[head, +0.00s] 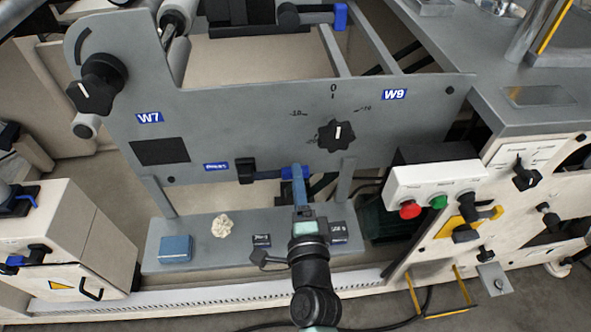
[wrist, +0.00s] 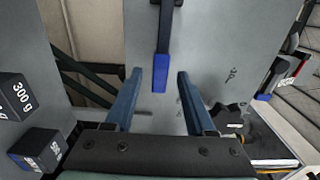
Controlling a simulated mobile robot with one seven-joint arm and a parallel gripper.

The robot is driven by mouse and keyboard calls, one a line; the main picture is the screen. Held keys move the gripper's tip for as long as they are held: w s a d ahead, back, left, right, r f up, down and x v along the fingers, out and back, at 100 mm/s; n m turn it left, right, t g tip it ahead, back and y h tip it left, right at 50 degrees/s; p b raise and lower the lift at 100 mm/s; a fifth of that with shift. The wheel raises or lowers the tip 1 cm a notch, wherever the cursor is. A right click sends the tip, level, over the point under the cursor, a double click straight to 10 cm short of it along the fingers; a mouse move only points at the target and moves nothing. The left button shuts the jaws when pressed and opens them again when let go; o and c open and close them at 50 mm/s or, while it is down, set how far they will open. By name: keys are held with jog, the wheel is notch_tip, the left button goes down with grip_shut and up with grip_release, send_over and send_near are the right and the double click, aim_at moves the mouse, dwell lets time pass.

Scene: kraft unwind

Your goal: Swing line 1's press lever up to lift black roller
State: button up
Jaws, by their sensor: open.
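A press lever with a black pivot block (head: 245,171) and blue handle (head: 268,175) sits low on the grey panel, beside a small blue label (head: 216,166). It points right, roughly level. My gripper (head: 299,172) is open at the handle's right end. In the wrist view, the lever's blue end (wrist: 162,68) reaches between my two spread fingers (wrist: 159,73), with gaps on both sides; neither finger visibly grips it. A dark roller-like part (head: 240,14) shows at the top of the head view; I cannot tell whether it is the black roller or what it touches.
A black dial knob (head: 336,135) is right of the lever. Another blue-tipped lever (head: 340,16) is higher up. Below, a grey shelf (head: 200,228) holds a blue box (head: 175,249), a crumpled pale lump (head: 222,225) and dark weights (head: 262,241). A button box (head: 436,182) stands right.

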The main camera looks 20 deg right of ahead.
jog(key=shift+x, duration=1.6)
grip_shut()
